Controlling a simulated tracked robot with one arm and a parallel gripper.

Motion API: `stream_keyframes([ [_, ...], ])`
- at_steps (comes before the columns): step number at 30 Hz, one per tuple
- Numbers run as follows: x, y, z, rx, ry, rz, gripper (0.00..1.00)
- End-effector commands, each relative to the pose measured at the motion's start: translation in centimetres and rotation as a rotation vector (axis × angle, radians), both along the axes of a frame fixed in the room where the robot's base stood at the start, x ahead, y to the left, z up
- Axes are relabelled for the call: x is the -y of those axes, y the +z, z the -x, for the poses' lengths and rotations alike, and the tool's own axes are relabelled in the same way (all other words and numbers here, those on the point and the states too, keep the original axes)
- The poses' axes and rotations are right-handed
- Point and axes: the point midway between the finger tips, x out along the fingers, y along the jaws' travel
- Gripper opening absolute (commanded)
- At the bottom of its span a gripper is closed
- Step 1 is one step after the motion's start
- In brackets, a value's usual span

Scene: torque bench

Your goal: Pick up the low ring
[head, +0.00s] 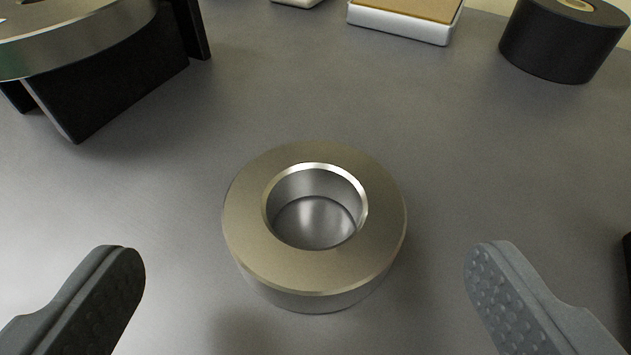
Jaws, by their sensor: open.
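The low ring (245,236) is a squat metal ring with a satin tan-grey top face and a bright bevelled bore. It lies flat on the grey metal bench, near the middle of the head view. The bench surface shows through its hole. My gripper (307,285) is open, with one grey studded finger at the lower left and the other at the lower right. The fingers are well apart, with the ring between and slightly beyond them in the picture. Neither finger touches the ring, and nothing is held.
A black stand with a large metal ring (75,45) is at the upper left. A white tray with a tan top (400,24) and a black roll-like cylinder (560,45) stand at the back. A dark object (627,262) shows at the right edge. The bench around the ring is clear.

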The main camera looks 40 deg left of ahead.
Motion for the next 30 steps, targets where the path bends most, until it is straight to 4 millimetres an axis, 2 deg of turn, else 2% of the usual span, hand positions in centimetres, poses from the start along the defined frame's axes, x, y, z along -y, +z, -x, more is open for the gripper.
stream_keyframes([
  [8, -1.6, -2.1, -2.1, -0.004, 0.003, -0.001, 0.91],
  [12, -2.7, -2.4, -3.3, 0.000, 0.004, -0.001, 0.91],
  [20, -2.9, -2.4, -3.5, -0.001, 0.002, -0.001, 0.91],
  [27, -2.9, -2.4, -3.5, -0.001, 0.002, 0.000, 0.25],
  [30, -2.9, -2.3, -3.5, -0.001, 0.001, -0.001, 0.23],
])
